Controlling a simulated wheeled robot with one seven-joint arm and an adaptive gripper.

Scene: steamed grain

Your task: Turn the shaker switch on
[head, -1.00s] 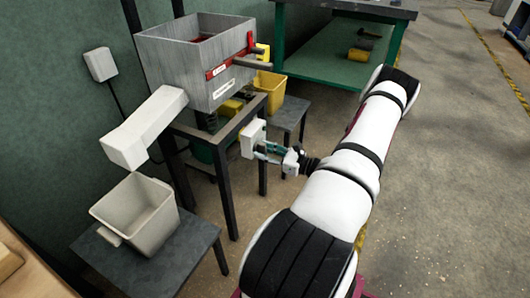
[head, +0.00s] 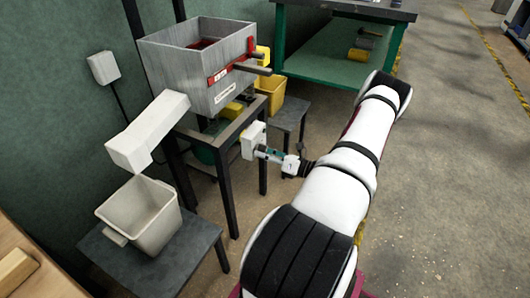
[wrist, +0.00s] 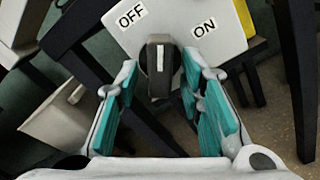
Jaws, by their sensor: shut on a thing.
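The shaker switch is a white box (head: 253,140) at the front of the dark stand, below the hopper. In the wrist view its white plate (wrist: 185,18) carries an OFF label at upper left and an ON label at right. Its dark knob (wrist: 160,85) has a white line that points up the picture, between the two labels. My gripper (wrist: 160,72) has its teal fingers on both sides of the knob and is shut on it. The head view shows my gripper (head: 264,153) at the box, with the knob hidden there.
A grey hopper (head: 215,85) with a red bar stands on the dark stand (head: 229,200). A white chute (head: 150,130) slopes towards a pale bin (head: 125,225) on a low table. A yellow bin (head: 270,92) is behind the switch. Open floor lies to the right.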

